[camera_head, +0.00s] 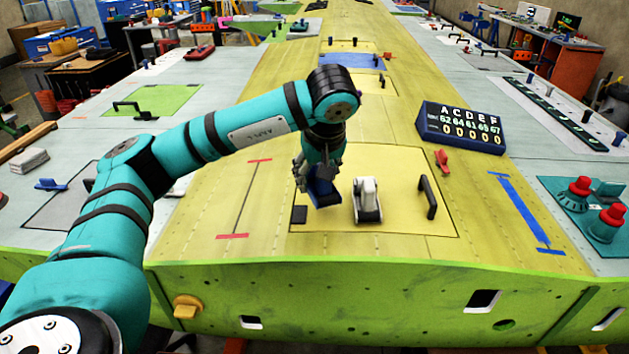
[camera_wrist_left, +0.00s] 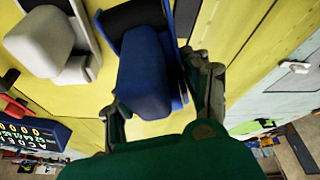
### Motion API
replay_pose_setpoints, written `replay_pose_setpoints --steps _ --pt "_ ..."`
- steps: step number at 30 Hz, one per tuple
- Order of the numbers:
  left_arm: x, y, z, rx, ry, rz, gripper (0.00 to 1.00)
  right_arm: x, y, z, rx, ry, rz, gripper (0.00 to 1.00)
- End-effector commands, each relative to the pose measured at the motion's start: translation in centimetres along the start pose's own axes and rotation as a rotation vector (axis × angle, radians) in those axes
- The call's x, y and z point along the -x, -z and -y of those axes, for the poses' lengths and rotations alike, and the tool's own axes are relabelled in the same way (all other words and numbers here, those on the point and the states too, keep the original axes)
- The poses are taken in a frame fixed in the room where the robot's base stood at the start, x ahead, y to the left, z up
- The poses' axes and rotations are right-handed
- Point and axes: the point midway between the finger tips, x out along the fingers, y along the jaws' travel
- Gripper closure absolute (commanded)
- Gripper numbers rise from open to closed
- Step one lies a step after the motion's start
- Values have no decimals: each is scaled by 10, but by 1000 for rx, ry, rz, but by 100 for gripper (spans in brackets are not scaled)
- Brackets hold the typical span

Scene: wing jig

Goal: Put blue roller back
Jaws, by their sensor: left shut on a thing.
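The blue roller (camera_head: 324,192) is in my left gripper (camera_head: 318,172), over the left part of the yellow panel (camera_head: 400,180) on the wing. In the left wrist view the blue roller (camera_wrist_left: 146,82) sits between the two fingers of my left gripper (camera_wrist_left: 160,92). The gripper is shut on it. A white roller (camera_head: 368,200) of like shape stands just to the right on the same panel. I cannot tell whether the blue roller touches the panel. My right gripper is not in view.
A black handle (camera_head: 427,197) stands right of the white roller. A counter display (camera_head: 460,128) and a red clamp-like piece (camera_head: 442,160) are farther right. Red-topped fixtures (camera_head: 606,222) are at the far right. The panel's front part is clear.

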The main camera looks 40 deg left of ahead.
Motion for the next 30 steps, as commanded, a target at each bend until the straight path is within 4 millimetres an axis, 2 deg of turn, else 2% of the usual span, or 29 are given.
replay_pose_setpoints --steps 4,12,29,30 --pt "-5 7 2 -1 1 0 81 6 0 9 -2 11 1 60" --pt "-34 -5 3 -2 1 1 81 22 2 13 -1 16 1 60" --pt "-46 -10 2 -1 -2 0 81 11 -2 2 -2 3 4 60" --pt "-46 -10 2 -1 -2 0 50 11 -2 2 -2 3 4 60"
